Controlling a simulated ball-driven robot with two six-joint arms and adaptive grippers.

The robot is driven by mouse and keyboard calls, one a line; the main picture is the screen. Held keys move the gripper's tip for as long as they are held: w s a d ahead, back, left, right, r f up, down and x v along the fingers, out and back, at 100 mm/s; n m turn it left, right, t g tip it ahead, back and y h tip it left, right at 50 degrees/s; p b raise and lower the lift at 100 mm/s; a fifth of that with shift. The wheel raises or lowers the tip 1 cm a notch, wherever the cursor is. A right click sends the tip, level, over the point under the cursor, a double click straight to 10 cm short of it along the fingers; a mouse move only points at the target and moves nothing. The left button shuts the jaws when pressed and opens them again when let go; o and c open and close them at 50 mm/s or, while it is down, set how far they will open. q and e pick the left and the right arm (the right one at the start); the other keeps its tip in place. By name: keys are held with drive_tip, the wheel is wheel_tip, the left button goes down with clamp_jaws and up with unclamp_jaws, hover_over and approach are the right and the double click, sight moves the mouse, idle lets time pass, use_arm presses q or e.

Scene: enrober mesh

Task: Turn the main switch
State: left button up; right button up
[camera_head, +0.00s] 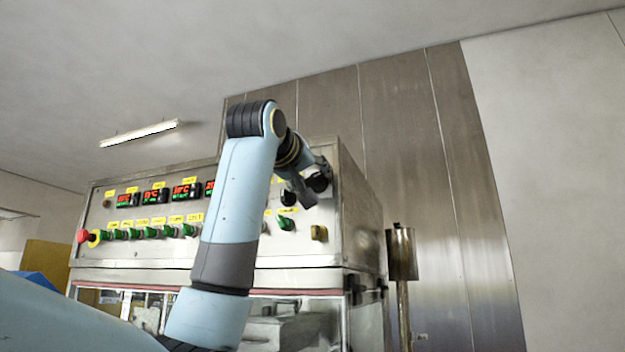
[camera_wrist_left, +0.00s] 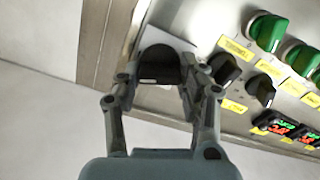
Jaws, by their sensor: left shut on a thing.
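The main switch (camera_wrist_left: 158,65) is a round black knob with a pale mark on a light plate, near the corner of the steel control panel. In the wrist view it sits between the two fingers of my left gripper (camera_wrist_left: 165,72), which is shut on it. In the head view my left gripper (camera_head: 308,186) reaches the upper right of the panel, and the dark knob (camera_head: 319,183) shows beside its fingers, partly covered. My right gripper is not in view.
The control panel (camera_head: 150,260) carries a red button (camera_head: 84,237), a row of green switches (camera_head: 151,232) and red-green displays (camera_head: 155,196). Two smaller black knobs (camera_wrist_left: 224,68) (camera_wrist_left: 260,90) are close to my right finger in the wrist view. A metal post (camera_head: 402,262) stands right of the machine.

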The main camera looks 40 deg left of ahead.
use_arm(q)
drive_tip(key=n+b, duration=0.2)
drive_tip(key=n, duration=0.4)
drive_tip(key=shift+f+n, duration=0.1)
drive_tip(key=shift+n, duration=0.2)
drive_tip(key=n+b, duration=0.1)
drive_tip(key=n, duration=0.3)
drive_tip(key=shift+a+b, duration=0.1)
drive_tip(key=shift+b, duration=0.3)
drive_tip(key=shift+n+b, duration=0.5)
drive_tip(key=shift+n, duration=1.1)
drive_tip(key=o, duration=1.2)
drive_tip(key=shift+c, duration=0.2)
drive_tip(key=shift+s, duration=0.1)
drive_tip(key=v, duration=1.1)
drive_tip(key=shift+s, duration=0.4)
